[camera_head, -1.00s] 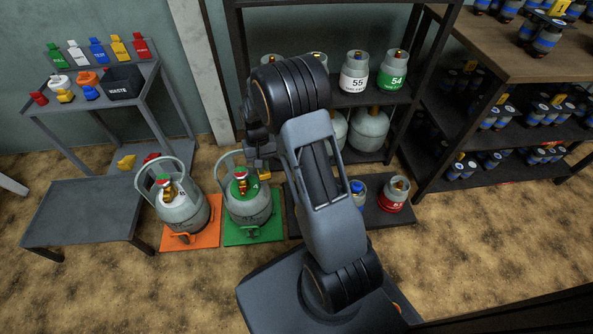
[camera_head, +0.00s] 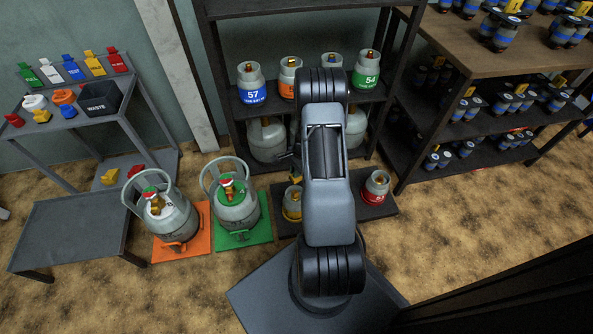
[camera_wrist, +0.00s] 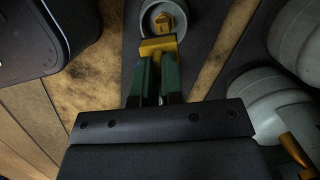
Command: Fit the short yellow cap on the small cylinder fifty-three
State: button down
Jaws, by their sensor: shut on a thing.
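The short yellow cap (camera_wrist: 158,47) is between the green fingers of my gripper (camera_wrist: 157,58) in the wrist view. Just beyond it in that view is the grey top of a small cylinder (camera_wrist: 148,18) with a brass valve. The cap overlaps the near edge of this top; I cannot tell whether they touch. In the head view, a small yellow-banded cylinder (camera_head: 292,208) stands on the low dark platform, left of my arm. Its number is not legible. A bit of yellow above it may be the held cap; my arm hides most of my gripper there.
A red-banded cylinder (camera_head: 376,190) stands on the platform (camera_head: 388,208), right of my arm. Larger cylinders stand on orange (camera_head: 170,250) and green (camera_head: 245,238) mats at left. A shelf (camera_head: 240,110) with numbered cylinders stands behind. Loose caps lie by the waste bin (camera_head: 100,98).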

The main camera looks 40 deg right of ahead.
jog(key=shift+a+r, duration=0.1)
jog(key=b, duration=0.6)
send_over(294, 192)
jog(key=shift+s+d+f, duration=0.1)
jog(key=shift+d+f, duration=0.1)
jog(key=shift+f, duration=1.9)
jog(key=shift+d+f, duration=0.15)
jog(key=shift+f, duration=1.95)
jog(key=shift+d+b+x, duration=0.2)
jog(key=shift+b+x, duration=0.2)
jog(key=shift+x, duration=0.4)
jog(key=shift+d+b+x, duration=0.2)
jog(key=shift+b+x, duration=0.2)
jog(key=shift+x, duration=0.45)
jog(key=c, duration=1.2)
grip_release()
jog(key=shift+s+f, duration=0.1)
jog(key=shift+f, duration=0.05)
jog(key=shift+o, duration=0.2)
